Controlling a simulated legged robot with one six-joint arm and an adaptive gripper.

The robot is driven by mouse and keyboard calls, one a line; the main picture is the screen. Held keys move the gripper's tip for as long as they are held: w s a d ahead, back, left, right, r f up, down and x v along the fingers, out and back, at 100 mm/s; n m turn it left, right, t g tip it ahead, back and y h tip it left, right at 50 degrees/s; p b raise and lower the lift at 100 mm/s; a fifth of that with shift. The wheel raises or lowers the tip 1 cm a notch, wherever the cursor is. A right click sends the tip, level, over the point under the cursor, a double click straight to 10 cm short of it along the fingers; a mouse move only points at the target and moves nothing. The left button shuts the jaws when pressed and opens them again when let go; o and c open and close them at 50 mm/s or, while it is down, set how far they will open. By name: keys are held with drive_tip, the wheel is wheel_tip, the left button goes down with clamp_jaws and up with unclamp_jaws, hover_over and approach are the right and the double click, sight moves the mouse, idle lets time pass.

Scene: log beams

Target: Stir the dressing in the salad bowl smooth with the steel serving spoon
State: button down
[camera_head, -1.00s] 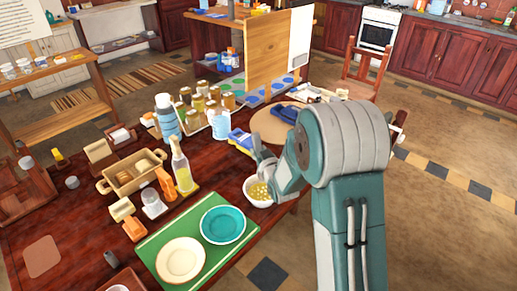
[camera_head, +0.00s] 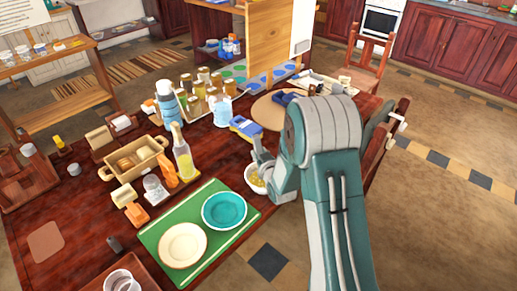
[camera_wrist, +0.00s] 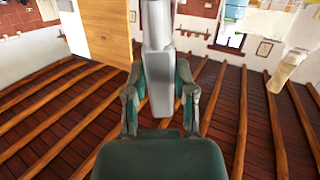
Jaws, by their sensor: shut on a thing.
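The salad bowl (camera_head: 251,186) is a small white bowl with yellowish contents, near the table's right edge in the head view. My gripper (camera_head: 260,160) is just above it and hides part of its rim and contents. In the wrist view my gripper (camera_wrist: 160,78) has its two teal fingers closed on a grey-white upright piece, which I take to be the handle of the steel serving spoon (camera_wrist: 158,25). The spoon's lower end cannot be made out in either view, so I cannot tell how deep it sits in the bowl.
A green board (camera_head: 208,249) bears a teal plate (camera_head: 224,210) and a cream plate (camera_head: 183,245) close to the bowl. A bottle of yellow liquid (camera_head: 183,155) stands left. A tray of jars (camera_head: 208,90), a blue-yellow packet (camera_head: 246,127) and a round board (camera_head: 268,112) are behind.

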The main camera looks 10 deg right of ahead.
drive_tip(key=shift+s+d+f, duration=0.1)
drive_tip(key=shift+s+f, duration=0.05)
drive_tip(key=shift+f, duration=0.6)
drive_tip(key=shift+s+d+f, duration=0.1)
drive_tip(key=shift+f, duration=0.65)
